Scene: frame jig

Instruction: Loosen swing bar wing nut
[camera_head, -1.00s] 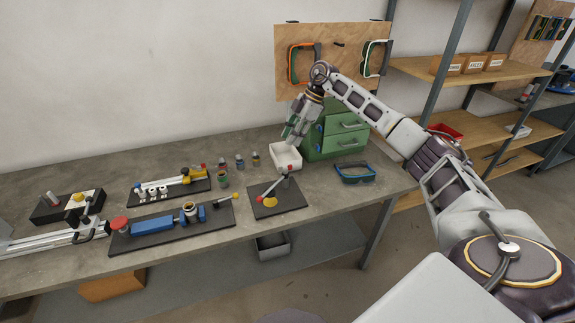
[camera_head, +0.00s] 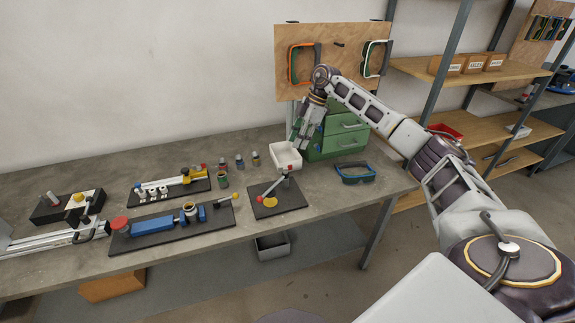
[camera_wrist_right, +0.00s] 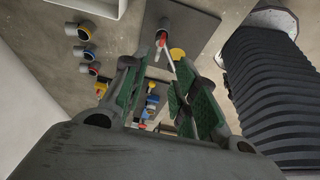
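The swing bar fixture has a black plate (camera_head: 297,196) near the table's front edge. Its slanted bar (camera_head: 272,188) runs from a red ball end up to a short post (camera_head: 286,181), above a yellow disc (camera_head: 270,202). In the right wrist view the plate (camera_wrist_right: 195,22), a red-tipped part (camera_wrist_right: 161,39) and the yellow disc (camera_wrist_right: 178,54) show beyond the fingers. The wing nut is too small to make out surely. My right gripper (camera_head: 298,141) is open and empty, above and behind the fixture, by the white bin. Its green-padded fingers (camera_wrist_right: 157,88) stand apart. My left gripper is out of view.
A white bin (camera_head: 286,158) and green drawer cabinet (camera_head: 345,138) stand close to my right gripper. Blue goggles (camera_head: 356,173) lie right of the fixture. A blue clamp fixture (camera_head: 155,223) and small coloured cups (camera_head: 239,162) are to the left.

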